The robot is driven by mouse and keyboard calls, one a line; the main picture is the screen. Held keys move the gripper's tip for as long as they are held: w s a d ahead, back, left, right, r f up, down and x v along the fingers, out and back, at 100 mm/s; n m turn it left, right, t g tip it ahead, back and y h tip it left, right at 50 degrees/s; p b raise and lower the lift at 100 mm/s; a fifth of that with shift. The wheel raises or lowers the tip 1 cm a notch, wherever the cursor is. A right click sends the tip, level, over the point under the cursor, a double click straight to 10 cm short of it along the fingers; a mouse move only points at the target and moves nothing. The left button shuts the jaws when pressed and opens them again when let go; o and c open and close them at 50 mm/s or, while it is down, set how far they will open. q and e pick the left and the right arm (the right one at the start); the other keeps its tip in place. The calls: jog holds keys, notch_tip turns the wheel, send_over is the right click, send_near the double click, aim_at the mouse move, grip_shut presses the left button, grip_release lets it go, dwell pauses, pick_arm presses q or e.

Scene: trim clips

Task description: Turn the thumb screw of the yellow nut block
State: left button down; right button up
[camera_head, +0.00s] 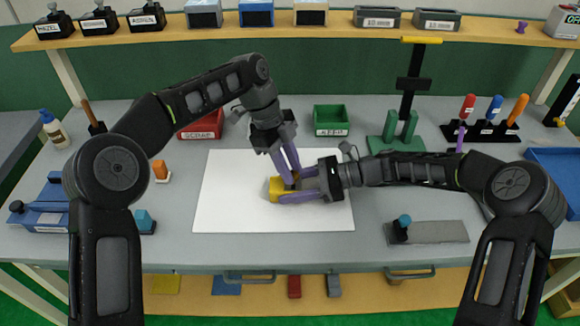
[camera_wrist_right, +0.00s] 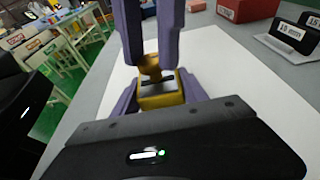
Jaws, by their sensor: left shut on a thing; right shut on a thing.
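The yellow nut block (camera_head: 260,190) is on the white sheet (camera_head: 225,215) in the middle of the table. It also shows in the right wrist view (camera_wrist_right: 160,97). My right gripper (camera_head: 284,187) comes from the right and is shut on the block, one purple finger on each side. My left gripper (camera_head: 290,180) reaches down from above, its fingers shut on the thumb screw. In the right wrist view the brownish-gold thumb screw (camera_wrist_right: 150,70) stands on the block between the left fingertips (camera_wrist_right: 150,58). In the head view the fingers mostly hide the screw.
A red bin (camera_head: 203,126) and a green bin (camera_head: 331,120) stand behind the sheet. A green stand (camera_head: 392,145) with a black post is at back right. A grey plate with a blue-topped knob (camera_head: 404,223) lies at front right. The sheet's left part is clear.

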pick_arm(q)
jog(key=shift+a, duration=0.1)
jog(key=c, duration=1.1)
grip_release()
